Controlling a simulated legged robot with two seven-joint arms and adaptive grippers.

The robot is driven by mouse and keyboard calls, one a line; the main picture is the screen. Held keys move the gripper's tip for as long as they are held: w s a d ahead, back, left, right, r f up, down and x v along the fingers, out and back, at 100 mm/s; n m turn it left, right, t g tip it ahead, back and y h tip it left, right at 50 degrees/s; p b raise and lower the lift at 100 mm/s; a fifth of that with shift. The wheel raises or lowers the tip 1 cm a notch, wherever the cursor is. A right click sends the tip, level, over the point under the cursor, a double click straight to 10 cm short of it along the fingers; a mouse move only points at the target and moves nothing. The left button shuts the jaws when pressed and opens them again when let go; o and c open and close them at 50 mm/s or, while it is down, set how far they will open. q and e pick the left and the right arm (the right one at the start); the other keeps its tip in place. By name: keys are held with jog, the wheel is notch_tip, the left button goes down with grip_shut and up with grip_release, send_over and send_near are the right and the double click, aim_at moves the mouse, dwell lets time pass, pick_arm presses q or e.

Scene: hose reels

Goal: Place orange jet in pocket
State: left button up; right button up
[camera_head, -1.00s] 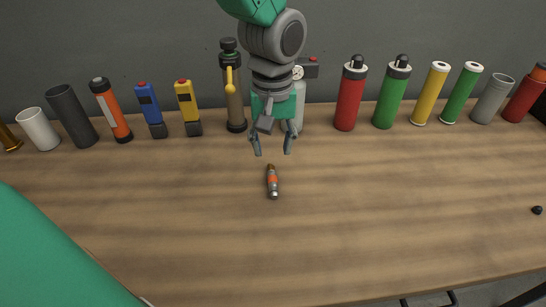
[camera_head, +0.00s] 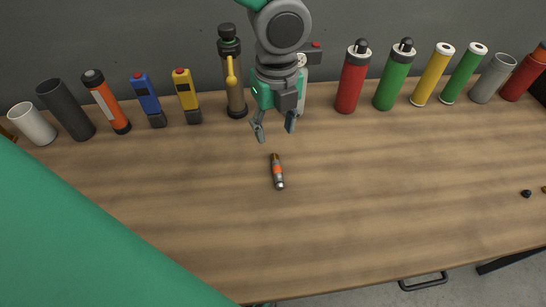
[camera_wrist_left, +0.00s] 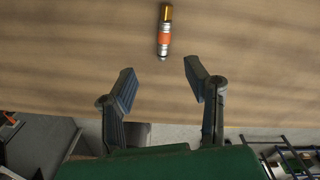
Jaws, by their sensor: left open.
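The orange jet (camera_head: 277,171) is a small nozzle with an orange band, a brass end and a silver end. It lies on the wooden table in the middle of the head view. My left gripper (camera_head: 273,136) is open and empty, above the table and behind the jet, apart from it. In the left wrist view the jet (camera_wrist_left: 164,33) lies beyond the gap between the open fingers (camera_wrist_left: 158,83). I cannot make out a pocket in these frames. My right gripper is not in view.
A row stands along the back: a grey cup (camera_head: 493,78), a dark cup (camera_head: 66,109), a white cup (camera_head: 33,124), a brown cylinder with a yellow handle (camera_head: 233,75), and red (camera_head: 352,78) and green (camera_head: 394,77) bottles. The table front and right are mostly clear.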

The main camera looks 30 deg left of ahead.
pick_arm(q)
jog(key=m, duration=0.3)
send_over(278, 168)
jog(key=f, duration=0.5)
jog(key=f+b, duration=0.1)
jog(key=f, duration=0.2)
jog(key=shift+a, duration=0.3)
jog(key=shift+s+d+f, duration=0.1)
jog(key=shift+f, duration=0.5)
jog(key=f, duration=0.4)
jog(key=shift+d+f, duration=0.15)
jog(key=shift+d, duration=0.05)
jog(key=shift+c, duration=0.4)
grip_shut()
